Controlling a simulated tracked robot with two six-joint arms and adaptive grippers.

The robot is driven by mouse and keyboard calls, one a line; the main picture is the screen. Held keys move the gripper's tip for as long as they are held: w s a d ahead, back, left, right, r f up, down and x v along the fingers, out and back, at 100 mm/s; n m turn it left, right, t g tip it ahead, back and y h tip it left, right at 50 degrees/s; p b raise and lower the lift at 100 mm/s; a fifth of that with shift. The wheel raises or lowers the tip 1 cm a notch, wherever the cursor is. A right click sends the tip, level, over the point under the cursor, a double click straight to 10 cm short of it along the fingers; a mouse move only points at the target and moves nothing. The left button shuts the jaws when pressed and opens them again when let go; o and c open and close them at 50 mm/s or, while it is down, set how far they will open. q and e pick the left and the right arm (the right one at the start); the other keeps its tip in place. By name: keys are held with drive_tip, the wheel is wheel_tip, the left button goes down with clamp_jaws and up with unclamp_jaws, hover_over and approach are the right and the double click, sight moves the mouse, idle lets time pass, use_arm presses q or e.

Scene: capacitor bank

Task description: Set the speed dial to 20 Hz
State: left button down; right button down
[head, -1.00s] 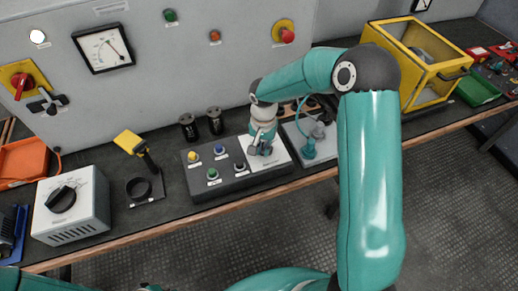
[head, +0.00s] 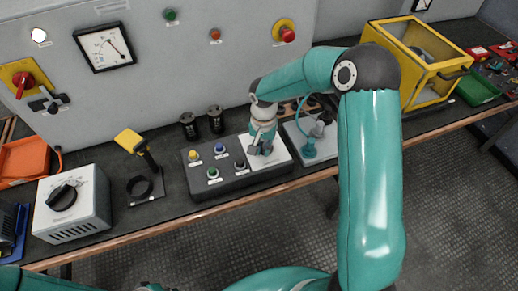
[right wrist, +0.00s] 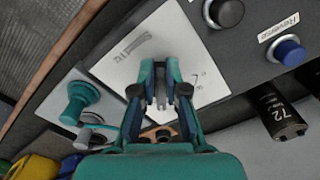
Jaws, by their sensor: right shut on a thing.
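The speed dial (right wrist: 165,98) sits on a white scale plate (right wrist: 125,50) at the right end of the dark control box; the plate also shows in the head view (head: 280,152). My right gripper (head: 260,149) reaches down over the plate. In the right wrist view its fingers (right wrist: 165,92) are closed on the dial's grey knob, one on each side. The fingers hide most of the knob and part of the scale. I cannot read the dial's setting. My left gripper is not in view.
The box carries several buttons, including a blue one (head: 220,149) and a green one (head: 213,173). A grey plate with a teal fitting (head: 308,147) lies close on the right. Two black cylinders (head: 189,127) stand behind. A yellow frame (head: 404,85) stands further right.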

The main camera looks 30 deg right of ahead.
drive_tip(key=shift+w+d+r+n, duration=0.1)
drive_tip(key=shift+w+d+n, duration=0.1)
drive_tip(key=shift+w+n, duration=0.1)
drive_tip(key=n+b, duration=0.1)
drive_tip(key=n, duration=0.2)
drive_tip(key=shift+s+d+b, duration=0.2)
drive_tip(key=shift+d+b, duration=0.1)
drive_tip(key=shift+b, duration=0.1)
drive_tip(key=n, duration=0.2)
drive_tip(key=shift+s+d+n, duration=0.1)
drive_tip(key=shift+d+n, duration=0.15)
drive_tip(key=shift+n, duration=0.15)
drive_tip(key=shift+d+n+b, duration=0.25)
drive_tip(key=shift+n+b, duration=0.1)
drive_tip(key=shift+n, duration=1.15)
drive_tip(key=c, duration=1.2)
unclamp_jaws()
drive_tip(key=shift+s, duration=0.15)
